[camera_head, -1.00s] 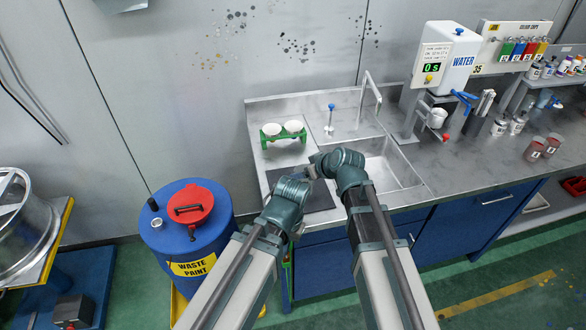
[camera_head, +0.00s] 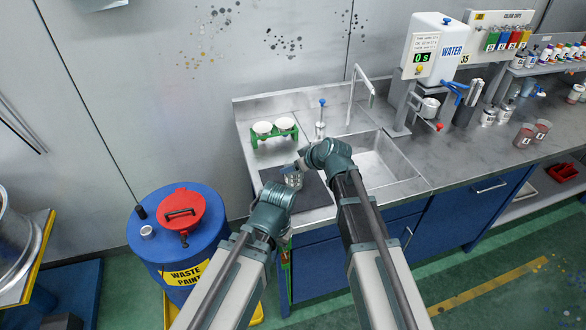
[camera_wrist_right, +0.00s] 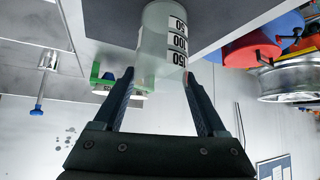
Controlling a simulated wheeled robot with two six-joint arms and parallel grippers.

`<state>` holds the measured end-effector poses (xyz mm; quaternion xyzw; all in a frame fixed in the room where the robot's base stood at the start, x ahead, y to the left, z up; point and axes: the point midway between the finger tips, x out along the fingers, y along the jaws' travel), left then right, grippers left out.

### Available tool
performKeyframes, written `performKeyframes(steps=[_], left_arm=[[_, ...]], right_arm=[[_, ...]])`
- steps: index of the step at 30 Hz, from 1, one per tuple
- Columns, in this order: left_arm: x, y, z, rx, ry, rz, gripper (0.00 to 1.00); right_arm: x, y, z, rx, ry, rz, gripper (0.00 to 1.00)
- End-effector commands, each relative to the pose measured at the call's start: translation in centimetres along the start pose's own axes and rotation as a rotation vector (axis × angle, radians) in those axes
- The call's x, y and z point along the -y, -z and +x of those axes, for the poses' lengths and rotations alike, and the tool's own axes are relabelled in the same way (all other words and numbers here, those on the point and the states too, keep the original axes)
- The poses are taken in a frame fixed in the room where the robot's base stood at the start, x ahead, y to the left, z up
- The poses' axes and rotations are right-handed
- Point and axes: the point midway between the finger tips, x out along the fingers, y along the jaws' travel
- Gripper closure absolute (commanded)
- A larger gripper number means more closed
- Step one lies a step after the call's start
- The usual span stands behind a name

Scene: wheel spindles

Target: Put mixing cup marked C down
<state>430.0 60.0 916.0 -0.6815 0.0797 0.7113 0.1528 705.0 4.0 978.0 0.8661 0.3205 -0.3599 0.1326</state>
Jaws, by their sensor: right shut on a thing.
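A clear mixing cup (camera_head: 293,180) with black-on-white volume marks is at the dark mat (camera_head: 318,192) on the left of the sink counter. In the right wrist view the cup (camera_wrist_right: 160,40) sits between the fingers of my right gripper (camera_wrist_right: 160,75), which is shut on it. The cup looks upright and at or just above the mat; I cannot tell if it touches. No letter C shows on the visible side. My left gripper (camera_head: 272,200) is near the mat's front left edge; its fingers are hidden behind its wrist.
A blue-topped dispenser (camera_head: 321,128) and the sink (camera_head: 375,165) are behind and to the right.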

Motion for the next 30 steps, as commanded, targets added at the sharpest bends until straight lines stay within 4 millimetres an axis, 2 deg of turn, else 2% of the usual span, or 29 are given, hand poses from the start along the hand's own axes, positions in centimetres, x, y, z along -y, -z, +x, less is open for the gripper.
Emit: performKeyframes(steps=[6,7,11,21,30], left_arm=[[0.0,0.0,0.4,0.0,0.0,0.0,1.0],[0.0,0.0,0.3,0.0,0.0,0.0,1.0],[0.0,0.0,0.2,0.0,0.0,0.0,1.0],[0.0,0.0,-0.4,0.0,0.0,0.0,1.0],[0.4,-0.3,-4.6,0.0,0.0,0.0,1.0]], right_arm=[[0.0,-0.3,0.3,0.0,0.0,0.0,1.0],[0.0,-0.2,0.2,0.0,0.0,0.0,0.24],[0.0,-0.2,0.2,0.0,0.0,0.0,0.01],[0.0,0.3,-0.3,0.0,0.0,0.0,0.0],[0.1,0.4,-6.2,0.0,-0.001,0.003,0.0]])
